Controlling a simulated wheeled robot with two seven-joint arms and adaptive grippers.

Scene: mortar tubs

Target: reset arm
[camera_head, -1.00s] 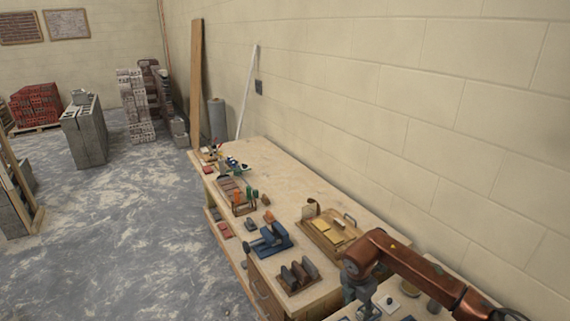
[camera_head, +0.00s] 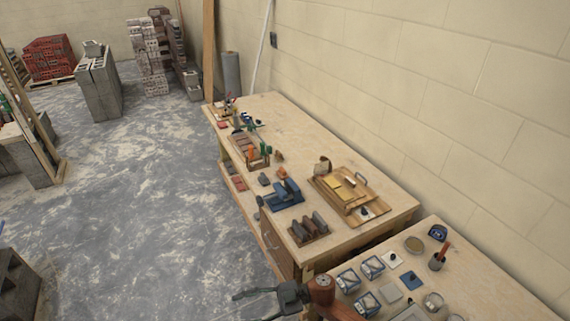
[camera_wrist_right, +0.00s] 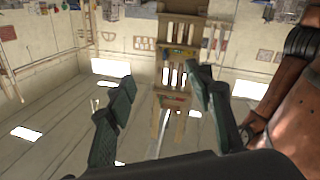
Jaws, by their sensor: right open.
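My right arm shows at the bottom of the head view, with an orange-brown link. Its dark gripper (camera_head: 252,303) points left, beside the near end of the workbench (camera_head: 301,128) and over the floor. In the right wrist view the two dark fingers of the gripper (camera_wrist_right: 165,82) stand well apart with nothing between them. That view is upside down, with the room behind the fingers. My left gripper is in neither view.
The workbench carries a wooden tray (camera_head: 374,207), a blue tool (camera_head: 287,195) and a brown rack (camera_head: 294,236). A nearer table (camera_head: 480,275) holds several small tubs and square pieces. Grey blocks (camera_head: 15,285) stand at lower left. The speckled floor (camera_head: 165,190) between is clear.

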